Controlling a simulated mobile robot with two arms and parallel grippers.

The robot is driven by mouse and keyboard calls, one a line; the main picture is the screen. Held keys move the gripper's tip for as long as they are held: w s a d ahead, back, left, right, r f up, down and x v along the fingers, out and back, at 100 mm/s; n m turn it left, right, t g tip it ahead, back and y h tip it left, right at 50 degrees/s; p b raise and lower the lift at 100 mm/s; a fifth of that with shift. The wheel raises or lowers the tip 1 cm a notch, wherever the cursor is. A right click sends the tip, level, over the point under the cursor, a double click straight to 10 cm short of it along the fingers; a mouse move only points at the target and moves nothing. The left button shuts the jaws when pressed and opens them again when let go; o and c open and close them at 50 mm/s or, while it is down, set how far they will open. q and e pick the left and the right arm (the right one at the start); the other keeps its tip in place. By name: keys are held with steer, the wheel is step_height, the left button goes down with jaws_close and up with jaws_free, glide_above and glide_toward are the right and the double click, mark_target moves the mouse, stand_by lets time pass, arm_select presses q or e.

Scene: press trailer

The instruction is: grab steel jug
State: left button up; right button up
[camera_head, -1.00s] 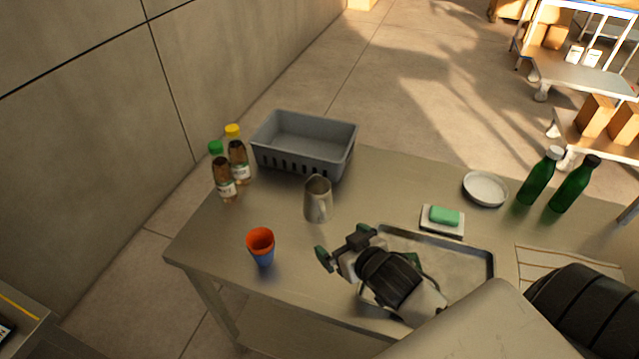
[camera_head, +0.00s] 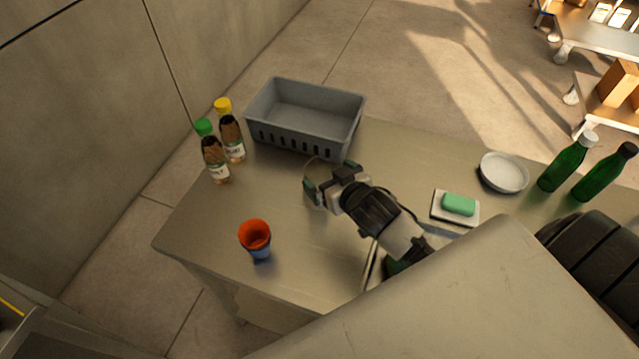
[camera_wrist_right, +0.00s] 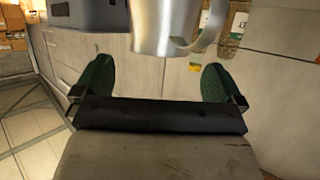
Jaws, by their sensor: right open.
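The steel jug (camera_wrist_right: 160,28) stands upright on the table. My left gripper is not in view.
A grey basket (camera_head: 305,140) stands behind the jug. Two brown bottles (camera_head: 214,160) are at the left, an orange and blue cup (camera_head: 256,240) nearer. A green soap (camera_head: 458,204), a white dish (camera_head: 503,172) and green bottles (camera_head: 565,162) are at the right.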

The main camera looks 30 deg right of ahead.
mark_target(312, 165)
steer(key=p+x, duration=0.1)
steer(key=x, duration=0.2)
steer(key=shift+f, duration=0.1)
steer(key=shift+w+f, duration=0.35)
steer(key=shift+w, duration=0.15)
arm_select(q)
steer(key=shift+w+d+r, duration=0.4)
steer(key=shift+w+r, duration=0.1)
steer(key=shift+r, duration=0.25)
arm_select(e)
steer(key=shift+c, duration=0.3)
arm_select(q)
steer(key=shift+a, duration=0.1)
arm_select(e)
steer(key=c, duration=1.2)
